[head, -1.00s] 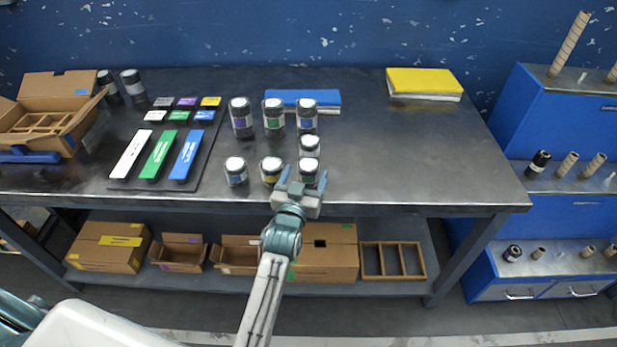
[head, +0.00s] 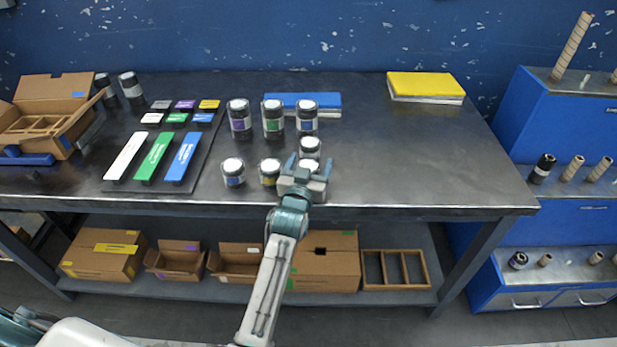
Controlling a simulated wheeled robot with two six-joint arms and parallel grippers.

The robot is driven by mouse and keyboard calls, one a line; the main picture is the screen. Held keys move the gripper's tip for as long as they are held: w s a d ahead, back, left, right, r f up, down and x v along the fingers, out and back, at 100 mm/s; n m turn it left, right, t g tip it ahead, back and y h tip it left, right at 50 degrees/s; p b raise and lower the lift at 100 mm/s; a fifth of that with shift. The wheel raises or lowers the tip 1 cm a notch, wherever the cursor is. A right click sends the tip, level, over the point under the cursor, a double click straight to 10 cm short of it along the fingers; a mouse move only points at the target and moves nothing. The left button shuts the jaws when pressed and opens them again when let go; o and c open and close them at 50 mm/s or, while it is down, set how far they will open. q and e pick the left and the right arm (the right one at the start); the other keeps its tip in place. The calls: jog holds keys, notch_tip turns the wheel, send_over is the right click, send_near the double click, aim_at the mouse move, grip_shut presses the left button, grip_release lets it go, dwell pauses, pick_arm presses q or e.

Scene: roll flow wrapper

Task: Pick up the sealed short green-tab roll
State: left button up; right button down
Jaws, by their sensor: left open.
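A short roll with a white top (head: 309,166) stands at the front right of the roll group in the head view. My left gripper (head: 309,164) is open, with one finger on each side of this roll. Its palm hides most of the roll's side, so its tab colour is hard to see now. Whether the fingers touch it, I cannot tell. Another short roll (head: 309,147) stands just behind. A yellow-marked short roll (head: 270,172) and a blue-marked short roll (head: 233,172) stand to the left. My right gripper is not in view.
Several tall rolls (head: 273,118) stand behind the short ones, before a blue pad (head: 340,103). A dark board (head: 203,150) with coloured strips lies to the left. An open carton (head: 60,85) stands far left.

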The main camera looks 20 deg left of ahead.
pick_arm(q)
jog(key=c, duration=1.1)
jog(key=shift+c, duration=0.2)
jog(key=shift+r, duration=0.15)
